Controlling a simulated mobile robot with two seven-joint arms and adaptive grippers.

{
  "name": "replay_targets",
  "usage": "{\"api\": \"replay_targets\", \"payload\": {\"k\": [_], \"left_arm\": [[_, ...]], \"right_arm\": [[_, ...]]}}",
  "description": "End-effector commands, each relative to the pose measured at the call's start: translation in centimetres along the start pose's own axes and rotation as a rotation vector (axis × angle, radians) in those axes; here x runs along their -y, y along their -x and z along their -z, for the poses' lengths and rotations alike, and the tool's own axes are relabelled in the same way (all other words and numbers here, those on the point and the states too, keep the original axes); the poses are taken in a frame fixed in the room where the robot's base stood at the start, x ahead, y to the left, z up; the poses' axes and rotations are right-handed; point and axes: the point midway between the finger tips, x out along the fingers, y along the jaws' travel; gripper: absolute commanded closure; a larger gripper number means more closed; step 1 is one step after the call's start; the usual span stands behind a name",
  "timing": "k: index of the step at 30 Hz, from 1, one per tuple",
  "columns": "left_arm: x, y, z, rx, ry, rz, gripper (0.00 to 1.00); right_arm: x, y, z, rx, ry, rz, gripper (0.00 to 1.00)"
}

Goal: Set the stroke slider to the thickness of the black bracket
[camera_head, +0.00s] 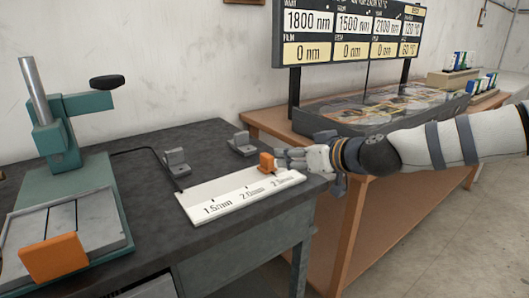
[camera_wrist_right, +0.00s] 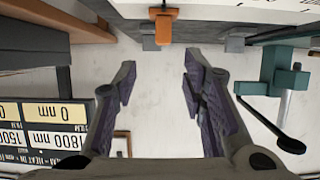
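The stroke slider is an orange block (camera_head: 267,161) at the right end of a white scale plate (camera_head: 222,202) marked 1.5 mm, 2.0 mm and a third, hard-to-read value. It also shows in the right wrist view (camera_wrist_right: 165,28), ahead of the fingers. Two grey brackets, one at the left (camera_head: 176,161) and one further right (camera_head: 242,144), stand behind the plate; neither looks clearly black. My right gripper (camera_head: 284,158) is just right of the slider. In the wrist view its fingers (camera_wrist_right: 159,62) are apart with nothing between them. My left gripper is not in view.
A teal press (camera_head: 64,170) with a black knob and an orange front block (camera_head: 54,258) stands at the left of the dark table (camera_head: 200,132). A wooden bench (camera_head: 262,122) with a display board (camera_head: 350,35) and a dark tray (camera_head: 335,125) lies right.

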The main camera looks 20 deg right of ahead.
Motion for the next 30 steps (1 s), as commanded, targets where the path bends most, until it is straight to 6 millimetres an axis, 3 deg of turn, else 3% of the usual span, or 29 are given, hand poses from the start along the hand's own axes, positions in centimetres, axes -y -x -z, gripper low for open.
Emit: {"api": "replay_targets", "payload": {"k": [1, 4, 12, 16, 24, 30], "left_arm": [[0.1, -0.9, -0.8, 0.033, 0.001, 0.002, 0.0], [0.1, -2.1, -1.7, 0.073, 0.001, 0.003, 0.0], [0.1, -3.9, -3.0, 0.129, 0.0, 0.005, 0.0], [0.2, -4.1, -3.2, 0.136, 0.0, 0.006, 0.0], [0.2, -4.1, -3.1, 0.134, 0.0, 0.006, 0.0], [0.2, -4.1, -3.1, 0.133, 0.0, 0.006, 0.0]], "right_arm": [[0.1, -1.6, -1.3, 0.02, -0.004, 0.004, 0.62], [0.1, -4.3, -1.9, 0.027, -0.007, 0.005, 0.62], [0.2, -10.2, -1.6, 0.02, -0.005, 0.003, 0.62], [0.2, -11.3, -1.2, 0.015, -0.004, 0.003, 0.62], [0.2, -11.4, -0.8, 0.011, -0.003, 0.002, 0.62], [0.1, -11.4, -0.8, 0.011, -0.003, 0.0, 1.0]]}}
